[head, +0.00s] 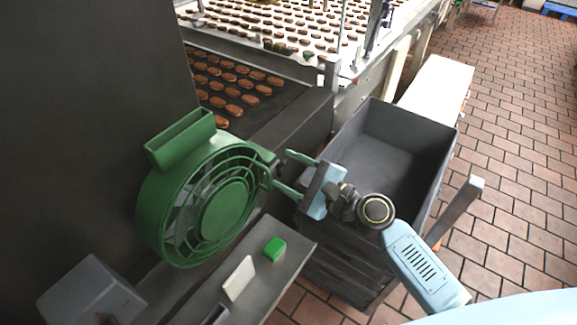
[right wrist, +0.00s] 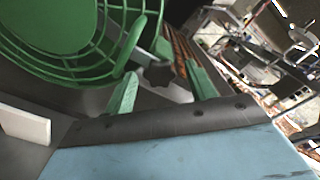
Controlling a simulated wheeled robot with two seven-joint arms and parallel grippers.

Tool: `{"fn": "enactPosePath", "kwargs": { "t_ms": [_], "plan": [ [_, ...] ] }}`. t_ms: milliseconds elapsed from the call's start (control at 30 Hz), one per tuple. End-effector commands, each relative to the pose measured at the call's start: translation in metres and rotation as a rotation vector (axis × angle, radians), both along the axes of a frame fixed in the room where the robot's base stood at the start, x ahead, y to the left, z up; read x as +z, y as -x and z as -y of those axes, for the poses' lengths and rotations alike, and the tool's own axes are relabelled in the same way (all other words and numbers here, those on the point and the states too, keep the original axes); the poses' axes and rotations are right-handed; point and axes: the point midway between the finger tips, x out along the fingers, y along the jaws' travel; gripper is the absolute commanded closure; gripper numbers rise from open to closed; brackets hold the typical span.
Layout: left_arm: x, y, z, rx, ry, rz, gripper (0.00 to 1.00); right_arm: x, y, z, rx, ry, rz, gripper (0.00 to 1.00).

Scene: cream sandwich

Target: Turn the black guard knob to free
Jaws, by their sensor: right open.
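The black guard knob (right wrist: 158,73) shows in the right wrist view as a small lobed knob beside the green round guard (right wrist: 70,40). In the head view the green guard (head: 221,208) stands left of my right gripper (head: 281,169), and the knob is too small there to make out clearly. My right gripper is open, its two fingers pointing at the guard's right edge. In the right wrist view the knob appears between the fingers, apparently beyond their tips; contact cannot be told. My left gripper is not in view.
A grey shelf (head: 290,247) below the guard holds a green block (head: 274,248) and a white plate (head: 239,278). A grey bin (head: 378,150) stands behind my right arm. A conveyor with brown biscuits (head: 232,109) runs behind. Tiled floor is open at right.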

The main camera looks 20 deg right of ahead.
Motion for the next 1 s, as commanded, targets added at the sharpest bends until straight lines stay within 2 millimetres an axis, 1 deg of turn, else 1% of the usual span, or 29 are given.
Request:
{"fn": "enactPosePath", "kwargs": {
  "t_ms": [100,333,367,667,700,1000],
  "plan": [
    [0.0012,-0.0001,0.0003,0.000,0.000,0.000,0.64,-0.0001,-0.0039,-0.0033,0.001,0.000,-0.001,0.44],
    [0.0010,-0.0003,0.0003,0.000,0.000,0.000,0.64,-0.0004,-0.0042,-0.0036,0.001,0.001,0.000,0.44],
    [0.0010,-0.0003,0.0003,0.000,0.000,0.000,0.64,-0.0004,-0.0042,-0.0036,0.001,0.001,0.000,0.45],
    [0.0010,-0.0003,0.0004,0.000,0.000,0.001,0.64,0.0001,-0.0041,-0.0033,0.000,0.001,0.001,0.85],
    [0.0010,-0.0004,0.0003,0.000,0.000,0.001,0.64,0.0001,-0.0041,-0.0032,0.000,0.001,0.001,0.87],
    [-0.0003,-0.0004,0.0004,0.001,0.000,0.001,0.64,0.0008,-0.0044,-0.0030,-0.001,0.011,0.011,0.87]
  ]
}}
